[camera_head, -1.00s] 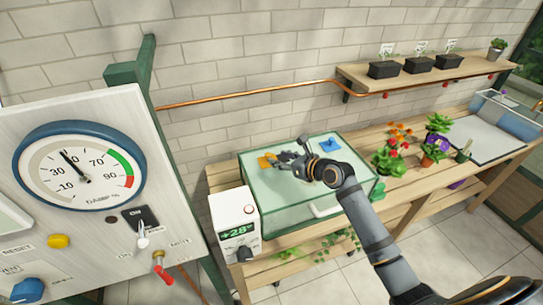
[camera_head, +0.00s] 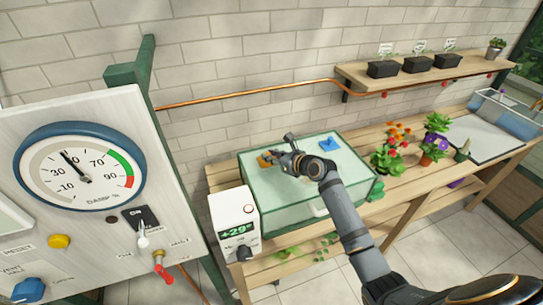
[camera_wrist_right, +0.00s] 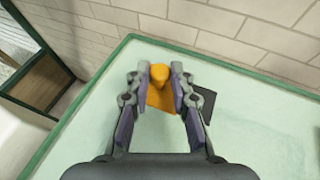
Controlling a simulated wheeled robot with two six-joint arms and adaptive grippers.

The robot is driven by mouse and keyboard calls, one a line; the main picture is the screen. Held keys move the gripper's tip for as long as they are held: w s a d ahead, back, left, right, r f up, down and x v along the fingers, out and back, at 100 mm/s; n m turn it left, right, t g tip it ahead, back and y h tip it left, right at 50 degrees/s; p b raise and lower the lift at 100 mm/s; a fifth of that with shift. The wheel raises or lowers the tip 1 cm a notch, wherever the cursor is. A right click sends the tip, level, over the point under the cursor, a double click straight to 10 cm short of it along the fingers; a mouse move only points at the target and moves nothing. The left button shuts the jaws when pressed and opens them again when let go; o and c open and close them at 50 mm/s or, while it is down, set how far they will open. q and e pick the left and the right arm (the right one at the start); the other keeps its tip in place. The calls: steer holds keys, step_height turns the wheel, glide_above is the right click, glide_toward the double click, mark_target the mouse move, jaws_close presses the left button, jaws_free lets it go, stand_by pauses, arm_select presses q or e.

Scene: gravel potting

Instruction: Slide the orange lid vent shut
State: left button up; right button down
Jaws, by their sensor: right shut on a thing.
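The orange lid vent (camera_head: 264,162) lies on the clear, green-rimmed lid (camera_head: 262,186) of the glass case. In the right wrist view the orange vent (camera_wrist_right: 160,90) has a raised round knob, and a dark opening (camera_wrist_right: 207,105) shows just to its right. My right gripper (camera_head: 273,159) reaches over the lid from the right. In the wrist view its two fingers (camera_wrist_right: 160,80) are on either side of the orange knob, shut on it. A blue vent (camera_head: 329,144) is on the lid farther right. My left gripper is not in view.
A white box with a green display (camera_head: 235,222) stands at the case's front left. Flowering potted plants (camera_head: 393,152) stand right of the case. A gauge panel (camera_head: 80,185) fills the left side. A shelf with black pots (camera_head: 417,65) hangs above.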

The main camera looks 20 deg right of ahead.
steer(key=d, duration=0.5)
steer(key=shift+w+p, duration=0.15)
steer(key=shift+p, duration=0.2)
steer(key=shift+a, duration=0.2)
steer(key=c, duration=1.6)
jaws_free()
steer(key=o, duration=0.4)
steer(key=shift+d, duration=0.3)
steer(key=shift+a, duration=0.1)
steer(key=shift+s, duration=0.25)
steer(key=v, duration=1)
steer(key=shift+d, duration=0.25)
steer(key=shift+s+d+r, duration=0.15)
steer(key=shift+s+r, duration=0.25)
steer(key=shift+s, duration=0.2)
